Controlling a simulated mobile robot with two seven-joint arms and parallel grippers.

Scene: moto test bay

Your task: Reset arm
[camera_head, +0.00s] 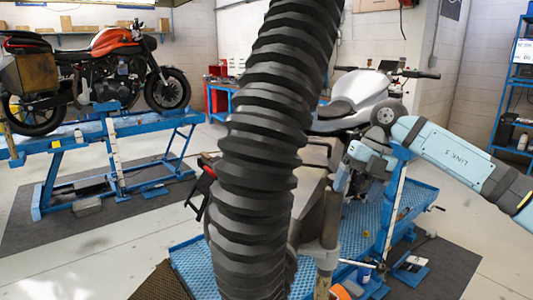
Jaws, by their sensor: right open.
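My right arm comes in from the right edge, light blue and dark grey. It bends at the wrist and points down to my right gripper (347,183), which is small and partly lost against the machine behind it. The gripper is open, and I see nothing held in it. It is in front of or beside the silver motorcycle (362,92); I cannot tell whether it touches it. My left gripper is not in view.
A thick black ribbed hose (262,150) crosses the middle close to me and hides much behind it. The silver motorcycle stands on a blue lift (415,195). An orange motorcycle (112,42) is on another blue lift (150,125) at left. Blue shelving (512,105) stands at right.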

